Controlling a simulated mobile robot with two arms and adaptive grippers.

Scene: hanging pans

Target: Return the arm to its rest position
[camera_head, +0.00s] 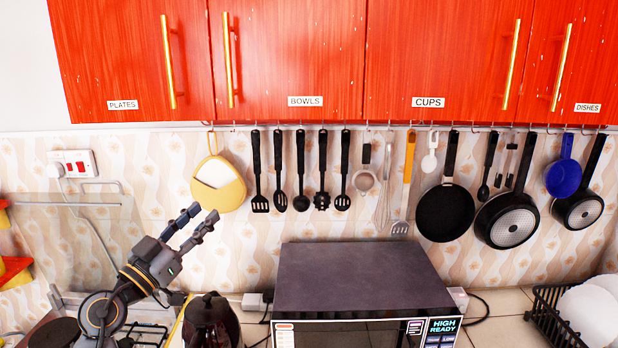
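My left gripper (197,220) is raised at the left of the head view, above the stove and in front of the patterned wall. Its two dark fingers point up and to the right and stand apart, with nothing between them. The rest of my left arm runs down to the lower left edge. My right gripper is not in view. Several pans hang from the rail at the right, among them a black pan (445,212), a pan with a grey base (508,221) and a small blue pan (563,178).
A dark microwave (360,277) stands on the counter. A dark kettle (212,322) stands close below my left gripper. A yellow holder (218,184) hangs just above the fingers. Black utensils (300,172) hang mid-rail. Red cabinets (290,50) are overhead. A dish rack (556,318) is at right.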

